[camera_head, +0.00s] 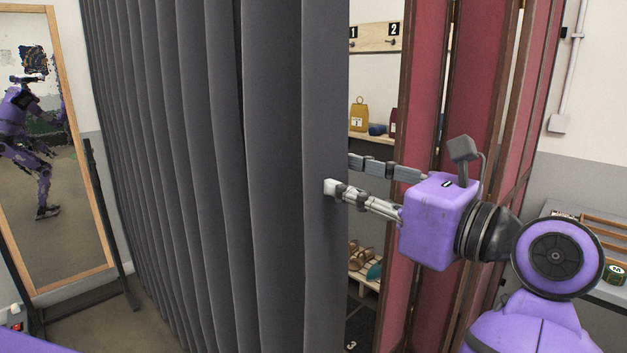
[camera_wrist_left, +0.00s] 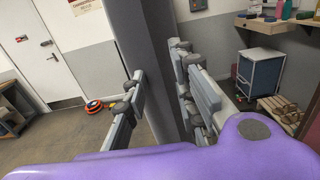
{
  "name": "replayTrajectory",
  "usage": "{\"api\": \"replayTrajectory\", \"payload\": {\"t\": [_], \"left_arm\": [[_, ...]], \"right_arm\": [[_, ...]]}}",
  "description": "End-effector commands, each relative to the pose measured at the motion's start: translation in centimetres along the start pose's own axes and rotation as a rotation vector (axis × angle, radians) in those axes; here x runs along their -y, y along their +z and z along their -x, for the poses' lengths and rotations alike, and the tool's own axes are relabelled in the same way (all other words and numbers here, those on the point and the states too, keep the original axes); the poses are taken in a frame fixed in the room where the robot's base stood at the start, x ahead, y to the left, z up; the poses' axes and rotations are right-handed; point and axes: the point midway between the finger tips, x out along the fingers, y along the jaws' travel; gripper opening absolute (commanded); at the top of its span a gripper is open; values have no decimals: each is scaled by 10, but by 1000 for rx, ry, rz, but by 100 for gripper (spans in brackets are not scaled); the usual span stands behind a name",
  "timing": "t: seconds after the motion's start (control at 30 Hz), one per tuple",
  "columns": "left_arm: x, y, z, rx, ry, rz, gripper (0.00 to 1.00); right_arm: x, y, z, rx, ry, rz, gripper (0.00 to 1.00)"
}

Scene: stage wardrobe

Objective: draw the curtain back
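The grey pleated curtain (camera_head: 205,150) hangs across the left and middle of the head view, with its free edge right of centre. My left gripper (camera_head: 340,175) is at this edge, its arm showing at the right. One finger lies in front of the curtain and the other passes behind it, its tip hidden. In the left wrist view the curtain's edge (camera_wrist_left: 148,45) fills the space between the fingertips of my left gripper (camera_wrist_left: 157,80). My right gripper is not in view.
A wood-framed mirror (camera_head: 72,140) stands at the left. A red folding screen (camera_head: 478,95) stands right of the opening, close to my arm. Behind the curtain edge are a numbered hook board (camera_head: 375,38) and shelves with bags and shoes. A blue cabinet (camera_wrist_left: 260,73) shows in the wrist view.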

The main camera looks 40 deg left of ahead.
Motion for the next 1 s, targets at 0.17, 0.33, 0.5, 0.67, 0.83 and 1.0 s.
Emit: {"api": "replayTrajectory", "payload": {"t": [0.17, 0.33, 0.5, 0.67, 0.83, 1.0], "left_arm": [[-2, -2, -18, -14, 6, 6, 25], [-2, -1, -46, -11, 7, 6, 25], [-2, -2, -68, -10, 5, 4, 25], [-1, -3, -77, -10, 3, 4, 25], [-1, -3, -78, -10, 3, 3, 25], [-1, -3, -77, -10, 3, 3, 12]], "right_arm": [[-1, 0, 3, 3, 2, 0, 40], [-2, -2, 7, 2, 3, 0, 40], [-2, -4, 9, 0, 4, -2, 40], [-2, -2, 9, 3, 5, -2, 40], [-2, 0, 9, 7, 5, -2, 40], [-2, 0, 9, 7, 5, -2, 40]]}}
